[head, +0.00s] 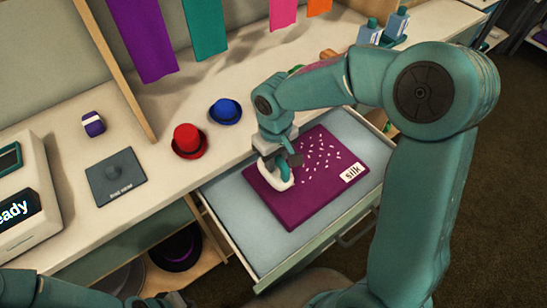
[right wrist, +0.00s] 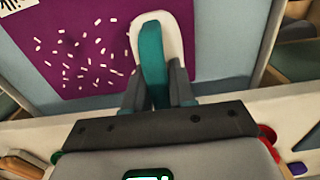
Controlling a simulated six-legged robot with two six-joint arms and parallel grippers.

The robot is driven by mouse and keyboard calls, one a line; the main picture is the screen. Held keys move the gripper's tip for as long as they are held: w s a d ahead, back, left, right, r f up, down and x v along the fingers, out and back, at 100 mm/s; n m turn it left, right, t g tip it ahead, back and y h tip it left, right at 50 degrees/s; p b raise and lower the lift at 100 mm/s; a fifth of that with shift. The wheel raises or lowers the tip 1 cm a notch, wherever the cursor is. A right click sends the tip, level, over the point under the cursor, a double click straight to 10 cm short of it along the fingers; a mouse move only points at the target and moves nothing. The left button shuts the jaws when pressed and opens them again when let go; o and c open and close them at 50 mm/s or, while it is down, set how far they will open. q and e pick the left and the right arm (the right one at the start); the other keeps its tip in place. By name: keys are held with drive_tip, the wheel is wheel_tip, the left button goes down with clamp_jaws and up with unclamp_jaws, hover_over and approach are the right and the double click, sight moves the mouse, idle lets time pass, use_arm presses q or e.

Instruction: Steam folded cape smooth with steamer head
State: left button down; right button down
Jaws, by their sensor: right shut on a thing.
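The folded purple cape (head: 318,192) lies flat in the open drawer, with a white "silk" label at its right corner and pale flecks scattered over its upper part. It also shows in the right wrist view (right wrist: 75,45). My right gripper (head: 280,158) is shut on the steamer head (head: 279,181), which has a white rim and a teal handle (right wrist: 152,65) between the fingers. The steamer head is over the cape's left part; I cannot tell whether it touches. Part of my left arm shows at the bottom left; its finger opening is unclear.
The drawer (head: 222,202) is pulled out below the counter. A red hat (head: 187,140), a blue hat (head: 225,111), a dark grey pad (head: 115,179) and a display device (head: 25,205) stand on the counter. Blue bottles (head: 396,24) stand at the back right. A dark hat (head: 175,250) sits on the lower shelf.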

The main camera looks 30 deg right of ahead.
drive_tip(key=shift+w+d+r+p, duration=0.1)
drive_tip(key=shift+w+d+p, duration=0.1)
drive_tip(key=shift+d, duration=1.1)
drive_tip(key=shift+w+d+f+p, duration=0.1)
drive_tip(key=shift+d+p, duration=0.15)
drive_tip(key=shift+d, duration=1.05)
drive_tip(key=shift+w+d+r+p, duration=0.1)
drive_tip(key=shift+d+p, duration=0.1)
drive_tip(key=shift+d, duration=1.1)
drive_tip(key=shift+w+d+p, duration=0.15)
drive_tip(key=shift+d+p, duration=0.3)
drive_tip(key=shift+d, duration=1.35)
drive_tip(key=shift+w+d+p, duration=0.15)
drive_tip(key=shift+d+p, duration=0.35)
drive_tip(key=shift+d, duration=1.35)
drive_tip(key=shift+w+d+p, duration=0.15)
drive_tip(key=shift+d+p, duration=0.3)
drive_tip(key=shift+d, duration=1.35)
wheel_tip(320, 180, up, 15)
drive_tip(key=p, duration=1.1)
